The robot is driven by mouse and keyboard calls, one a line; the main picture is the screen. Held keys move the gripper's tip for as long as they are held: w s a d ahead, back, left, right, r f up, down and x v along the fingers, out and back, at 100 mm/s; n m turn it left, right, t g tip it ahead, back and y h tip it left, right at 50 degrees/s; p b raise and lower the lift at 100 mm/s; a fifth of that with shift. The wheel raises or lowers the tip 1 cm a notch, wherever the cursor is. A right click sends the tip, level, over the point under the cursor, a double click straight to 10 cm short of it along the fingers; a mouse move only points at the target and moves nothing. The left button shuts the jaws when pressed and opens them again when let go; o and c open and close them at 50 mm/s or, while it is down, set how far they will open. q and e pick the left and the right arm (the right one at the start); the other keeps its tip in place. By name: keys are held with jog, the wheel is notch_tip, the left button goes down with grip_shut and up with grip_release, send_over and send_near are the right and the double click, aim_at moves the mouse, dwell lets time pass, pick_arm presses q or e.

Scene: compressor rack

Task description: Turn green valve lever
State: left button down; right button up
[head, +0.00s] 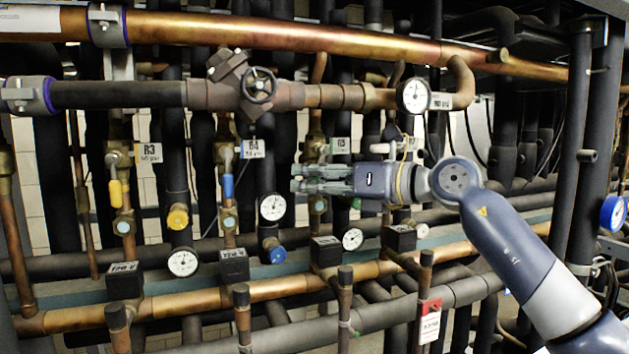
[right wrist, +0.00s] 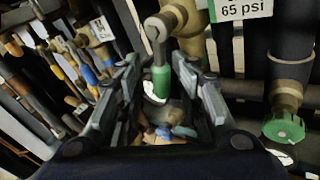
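The green valve lever (right wrist: 160,82) hangs down from its brass valve (right wrist: 184,18) in the right wrist view. My right gripper (right wrist: 157,95) is open, with one finger on each side of the lever. A gap shows on both sides, and the lever's depth between the fingers is hard to judge. In the head view my right gripper (head: 296,180) points left in front of the pipes and hides the green lever. My left gripper is in neither view.
A yellow lever (head: 116,193) and a blue lever (head: 228,186) hang to the left. A round green cap (right wrist: 284,128) is right of the lever. Gauges (head: 272,207), black boxes (head: 326,251) and copper pipes (head: 262,298) crowd below.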

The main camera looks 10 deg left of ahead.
jog(key=v, duration=0.8)
jog(key=shift+c, duration=0.4)
